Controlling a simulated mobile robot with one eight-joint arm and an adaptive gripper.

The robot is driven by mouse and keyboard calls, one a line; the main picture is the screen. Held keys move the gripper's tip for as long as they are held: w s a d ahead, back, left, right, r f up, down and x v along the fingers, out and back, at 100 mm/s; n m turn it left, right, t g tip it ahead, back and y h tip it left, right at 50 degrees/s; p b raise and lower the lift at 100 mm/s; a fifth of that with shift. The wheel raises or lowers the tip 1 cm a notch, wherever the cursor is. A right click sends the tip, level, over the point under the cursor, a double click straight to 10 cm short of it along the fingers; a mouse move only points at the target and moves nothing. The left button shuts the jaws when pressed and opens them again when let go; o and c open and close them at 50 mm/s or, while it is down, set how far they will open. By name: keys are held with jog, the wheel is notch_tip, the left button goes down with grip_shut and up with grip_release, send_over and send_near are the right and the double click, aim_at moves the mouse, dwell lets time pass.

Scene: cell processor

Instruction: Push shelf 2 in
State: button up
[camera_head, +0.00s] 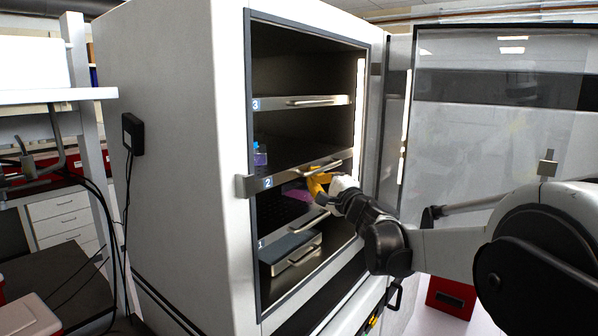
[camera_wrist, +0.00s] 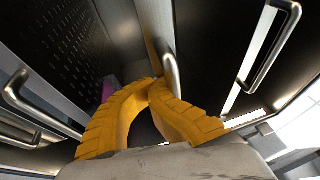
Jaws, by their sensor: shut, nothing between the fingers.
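Shelf 2 (camera_head: 285,178) is the middle shelf of the open cabinet in the head view, marked with a "2" at its left front. It has a metal front edge with a bar handle (camera_head: 322,167). My gripper (camera_head: 316,182), with yellow fingers, is at the right part of this front edge, just under the handle. In the wrist view the finger tips (camera_wrist: 153,88) come together beside a metal bar (camera_wrist: 170,75). The fingers hold nothing. I cannot tell whether they touch the bar. A small bottle with blue and purple (camera_head: 260,155) stands at the left of shelf 2.
Shelf 3 (camera_head: 275,105) is above and shelf 1 (camera_head: 280,232) below, both with handles. A grey drawer-like tray (camera_head: 290,256) is lower. A purple item (camera_head: 297,192) shows behind my fingers. The glass door (camera_head: 500,130) stands open at the right. A red box (camera_head: 450,298) is on the floor.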

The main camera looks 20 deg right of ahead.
jog(key=shift+o, duration=1)
jog(key=d+v, duration=0.1)
jog(key=v, duration=0.6)
jog(key=shift+d+f, duration=0.25)
jog(key=shift+f, duration=0.2)
jog(key=s+f, duration=0.2)
jog(key=s, duration=1.2)
jog(key=shift+d, duration=0.4)
